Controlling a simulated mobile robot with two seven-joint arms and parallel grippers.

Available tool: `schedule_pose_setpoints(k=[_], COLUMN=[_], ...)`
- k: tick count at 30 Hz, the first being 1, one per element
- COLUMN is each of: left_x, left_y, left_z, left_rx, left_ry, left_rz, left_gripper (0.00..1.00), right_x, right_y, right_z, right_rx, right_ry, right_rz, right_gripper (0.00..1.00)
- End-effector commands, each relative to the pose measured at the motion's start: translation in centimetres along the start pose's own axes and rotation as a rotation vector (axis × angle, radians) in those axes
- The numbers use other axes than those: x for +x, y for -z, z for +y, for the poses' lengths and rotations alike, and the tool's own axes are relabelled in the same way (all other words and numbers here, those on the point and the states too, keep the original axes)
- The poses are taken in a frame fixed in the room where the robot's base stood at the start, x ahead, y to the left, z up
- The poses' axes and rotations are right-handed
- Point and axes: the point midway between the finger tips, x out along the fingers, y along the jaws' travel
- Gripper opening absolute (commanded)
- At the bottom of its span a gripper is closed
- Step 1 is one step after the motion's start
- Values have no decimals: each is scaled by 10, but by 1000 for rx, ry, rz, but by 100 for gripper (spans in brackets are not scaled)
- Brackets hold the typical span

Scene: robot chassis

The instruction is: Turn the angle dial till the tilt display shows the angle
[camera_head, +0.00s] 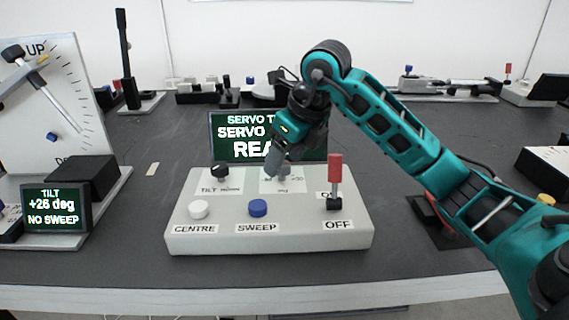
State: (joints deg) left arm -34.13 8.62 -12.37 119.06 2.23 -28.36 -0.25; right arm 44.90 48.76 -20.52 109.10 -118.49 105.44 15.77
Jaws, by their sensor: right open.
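A pale control box (185,238) stands on the dark table in front of me. Its angle dial (284,170) sits on a label marked "deg" and is partly hidden by my right gripper (276,165). That gripper points down at the dial from above and is open; I cannot tell whether its fingers touch the dial. The tilt display (56,207) at the left reads "TILT +26 deg NO SWEEP". My left gripper is not in view.
The box also carries a black TILT knob (220,172), a white CENTRE button (199,209), a blue SWEEP button (258,208) and a red-topped lever (335,172) by "OFF". A servo screen (225,150) stands behind. A white gauge board (60,110) stands left.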

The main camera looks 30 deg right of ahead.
Motion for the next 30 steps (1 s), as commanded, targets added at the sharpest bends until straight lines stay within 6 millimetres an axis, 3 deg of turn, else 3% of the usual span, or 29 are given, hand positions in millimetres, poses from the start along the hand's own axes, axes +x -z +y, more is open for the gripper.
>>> schedule_pose_setpoints(k=[3,12,30], left_x=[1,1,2], left_y=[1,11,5], left_z=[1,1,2], left_rx=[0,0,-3], left_ry=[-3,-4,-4], left_rz=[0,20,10], left_gripper=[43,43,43], right_x=[9,10,9], right_y=[1,0,0], right_z=[0,0,0], right_rx=[1,0,0], right_ry=[0,0,0], right_rz=[2,1,0], right_gripper=[63,63,7])
